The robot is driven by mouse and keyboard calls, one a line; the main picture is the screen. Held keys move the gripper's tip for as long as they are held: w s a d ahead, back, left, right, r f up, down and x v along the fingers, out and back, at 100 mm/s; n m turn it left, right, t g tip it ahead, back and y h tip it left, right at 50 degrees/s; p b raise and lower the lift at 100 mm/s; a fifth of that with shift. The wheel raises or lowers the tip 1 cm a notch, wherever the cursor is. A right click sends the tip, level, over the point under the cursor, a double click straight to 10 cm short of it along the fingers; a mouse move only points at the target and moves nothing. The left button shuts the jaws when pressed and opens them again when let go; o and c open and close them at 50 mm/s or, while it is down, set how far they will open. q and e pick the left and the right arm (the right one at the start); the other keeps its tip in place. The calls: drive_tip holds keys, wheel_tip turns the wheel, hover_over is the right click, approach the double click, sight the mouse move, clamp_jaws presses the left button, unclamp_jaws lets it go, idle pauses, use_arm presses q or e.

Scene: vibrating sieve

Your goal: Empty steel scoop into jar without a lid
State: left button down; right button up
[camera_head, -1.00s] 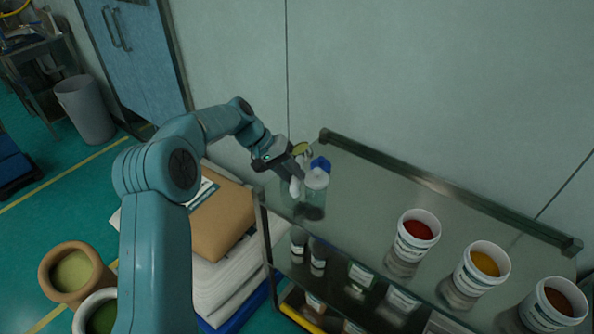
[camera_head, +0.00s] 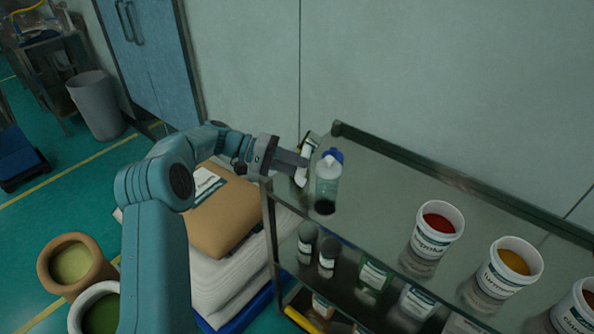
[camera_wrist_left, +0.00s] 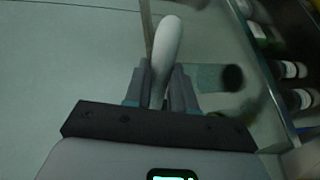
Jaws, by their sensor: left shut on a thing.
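My left gripper (camera_head: 301,161) is shut on a pale handle (camera_wrist_left: 168,52), which I take to be the scoop's. It stands up between the fingers in the left wrist view. In the head view the scoop (camera_head: 309,141) shows above and below the fingers, small and partly hidden. Its bowl and contents cannot be made out. Close to the right of the fingers is a clear container (camera_head: 327,186) with a pale top and a dark bottom, on the glass shelf. A blue-topped thing (camera_head: 334,154) is just behind it. I cannot tell which jar lacks a lid.
Open white tubs of red (camera_head: 437,224), orange (camera_head: 510,262) and another powder stand along the shelf's right side. The shelf (camera_head: 390,190) is clear between them and the container. Small labelled jars (camera_head: 327,258) are on the lower shelf. Stacked sacks (camera_head: 222,215) lie left of the rack.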

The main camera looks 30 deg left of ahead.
use_arm(q)
drive_tip(key=t+h+b, duration=0.1)
drive_tip(key=h+b, duration=0.1)
drive_tip(key=b, duration=0.1)
drive_tip(key=a+t+h+b, duration=0.1)
drive_tip(key=h+b, duration=0.2)
drive_tip(key=t+h+b, duration=0.1)
drive_tip(key=h+b, duration=0.2)
drive_tip(key=shift+s+a+t, duration=0.25)
drive_tip(key=shift+s+t, duration=0.05)
drive_tip(key=shift+s, duration=0.05)
idle(0.8)
